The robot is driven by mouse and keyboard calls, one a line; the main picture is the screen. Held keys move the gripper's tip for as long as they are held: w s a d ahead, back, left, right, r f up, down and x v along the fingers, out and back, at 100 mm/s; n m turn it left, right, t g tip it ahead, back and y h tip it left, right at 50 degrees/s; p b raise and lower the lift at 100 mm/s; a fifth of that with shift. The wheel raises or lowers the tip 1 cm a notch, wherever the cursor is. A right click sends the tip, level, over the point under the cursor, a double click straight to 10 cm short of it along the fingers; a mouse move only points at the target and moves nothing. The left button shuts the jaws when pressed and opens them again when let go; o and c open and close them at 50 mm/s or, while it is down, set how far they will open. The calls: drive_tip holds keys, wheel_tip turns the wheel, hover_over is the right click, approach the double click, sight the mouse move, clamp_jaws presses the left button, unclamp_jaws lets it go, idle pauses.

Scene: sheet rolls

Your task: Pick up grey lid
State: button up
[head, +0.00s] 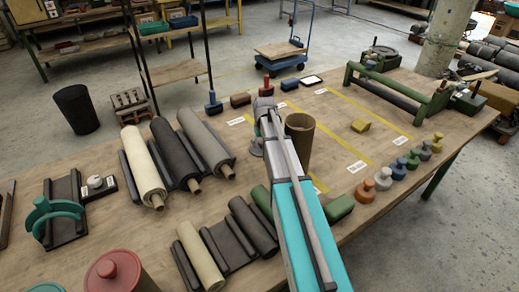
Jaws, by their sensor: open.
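The grey lid (425,150) is a small knobbed piece in a slanting row of coloured lids near the right edge of the wooden table. It stands between a green lid (413,158) and a yellowish lid (436,141). My gripper (257,149) shows small and partly covered beside my arm, left of a brown open cylinder (300,140). It is open, and I see nothing held in it. It is well to the left of the grey lid, apart from it.
Dark and cream sheet rolls (143,165) lie on the table's left half. A green roller frame (395,88) stands at the back right.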

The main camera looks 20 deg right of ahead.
drive_tip(key=shift+c, duration=0.3)
drive_tip(key=c, duration=1.1)
drive_tip(key=shift+r, duration=0.1)
wheel_tip(320, 180, up, 10)
drive_tip(key=p, duration=1)
idle(0.5)
wheel_tip(320, 180, up, 15)
drive_tip(key=p, duration=1.5)
hover_over(261, 142)
drive_tip(key=shift+w+d, duration=0.15)
